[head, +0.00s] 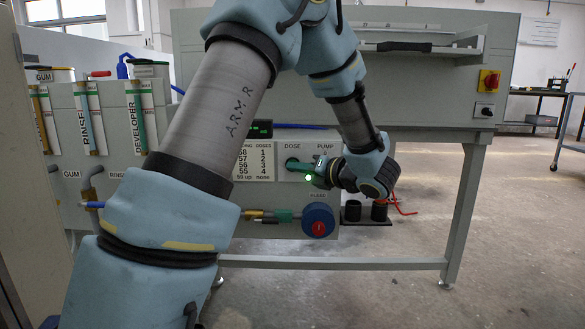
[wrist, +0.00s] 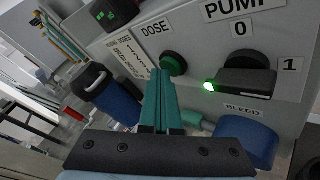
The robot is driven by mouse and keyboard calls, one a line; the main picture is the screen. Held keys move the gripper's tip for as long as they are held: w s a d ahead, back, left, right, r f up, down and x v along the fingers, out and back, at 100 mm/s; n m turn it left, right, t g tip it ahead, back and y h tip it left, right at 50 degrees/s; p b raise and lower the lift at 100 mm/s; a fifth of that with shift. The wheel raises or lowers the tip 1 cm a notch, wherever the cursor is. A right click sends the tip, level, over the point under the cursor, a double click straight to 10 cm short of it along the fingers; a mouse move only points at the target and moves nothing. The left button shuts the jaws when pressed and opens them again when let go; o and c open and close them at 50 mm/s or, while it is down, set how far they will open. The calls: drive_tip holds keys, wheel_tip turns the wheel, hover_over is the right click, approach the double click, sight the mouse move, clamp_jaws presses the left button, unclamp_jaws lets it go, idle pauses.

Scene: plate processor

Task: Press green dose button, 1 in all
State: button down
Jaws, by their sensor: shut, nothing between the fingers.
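The green dose button (wrist: 173,65) sits in a dark round collar under the DOSE label on the grey panel, in the wrist view. In the head view my fingers largely cover the button. My gripper (wrist: 160,73) is shut and empty, its teal fingers pointing at the panel with their tips right by the button, at its lower left in the wrist view. I cannot tell whether the tips touch it. In the head view my gripper (head: 291,165) reaches in from the right, just below the DOSE label.
A black pump switch (wrist: 245,80) with a lit green lamp (wrist: 209,86) is right of the button. The blue bleed knob (head: 319,220) is below. A doses table (head: 254,164) and a small display (head: 260,129) are to the left. A red-yellow switch (head: 489,81) is far right.

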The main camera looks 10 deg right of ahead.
drive_tip(key=shift+s+a+b, duration=0.2)
drive_tip(key=shift+s+b, duration=0.3)
drive_tip(key=shift+s, duration=0.45)
drive_tip(key=s, duration=0.1)
drive_tip(key=s+b, duration=0.1)
drive_tip(key=s, duration=0.1)
drive_tip(key=s+a+b, duration=0.1)
drive_tip(key=s, duration=0.1)
idle(0.8)
